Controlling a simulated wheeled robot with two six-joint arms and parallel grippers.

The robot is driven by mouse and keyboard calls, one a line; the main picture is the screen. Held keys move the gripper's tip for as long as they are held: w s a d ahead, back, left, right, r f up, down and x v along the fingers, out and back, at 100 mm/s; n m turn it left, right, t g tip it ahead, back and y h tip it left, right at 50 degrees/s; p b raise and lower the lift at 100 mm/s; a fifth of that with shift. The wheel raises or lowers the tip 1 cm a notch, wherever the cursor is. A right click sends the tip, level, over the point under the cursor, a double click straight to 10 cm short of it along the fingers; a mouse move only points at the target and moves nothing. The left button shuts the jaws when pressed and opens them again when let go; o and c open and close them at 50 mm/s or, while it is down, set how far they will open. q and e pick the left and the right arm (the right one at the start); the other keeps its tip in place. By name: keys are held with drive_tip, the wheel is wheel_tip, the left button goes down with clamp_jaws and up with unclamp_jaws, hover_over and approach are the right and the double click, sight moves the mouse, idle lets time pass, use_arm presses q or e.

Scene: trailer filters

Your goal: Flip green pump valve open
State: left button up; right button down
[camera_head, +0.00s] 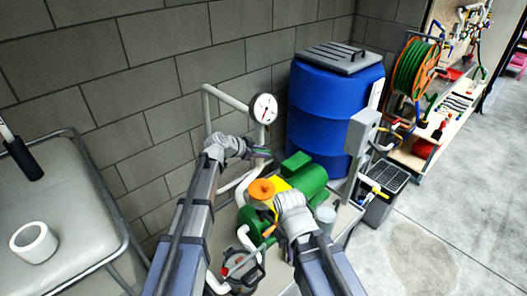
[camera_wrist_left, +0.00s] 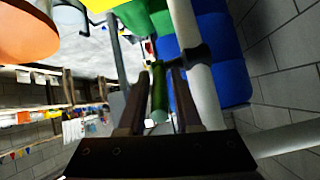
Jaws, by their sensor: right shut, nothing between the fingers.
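The green pump (camera_head: 305,180) stands below the blue barrel, with an orange round cap (camera_head: 262,189) on its near side. A white pipe with a gauge (camera_head: 263,108) rises behind it. In the left wrist view, a slim green valve handle (camera_wrist_left: 158,92) lies between the two dark fingers of my left gripper (camera_wrist_left: 160,78), with a gap on each side. In the head view, my left gripper (camera_head: 260,153) is at the pipe below the gauge. My right gripper (camera_head: 276,207) is low beside the orange cap, shut and empty; its fingers are mostly hidden by its wrist.
A blue barrel (camera_head: 312,108) stands behind the pump. A grey post box (camera_head: 361,132) and black crate (camera_head: 388,178) are to the right. A hose reel (camera_head: 415,66) and shelf are farther right. A padded seat (camera_head: 60,225) is at left. Open floor lies at lower right.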

use_arm(q)
drive_tip(key=p+v, duration=0.3)
drive_tip(key=v, duration=0.2)
drive_tip(key=shift+s+a+r, duration=0.1)
drive_tip(key=shift+s+r, duration=0.15)
drive_tip(key=shift+r, duration=0.05)
drive_tip(key=shift+s+a, duration=0.2)
drive_tip(key=shift+a, duration=0.05)
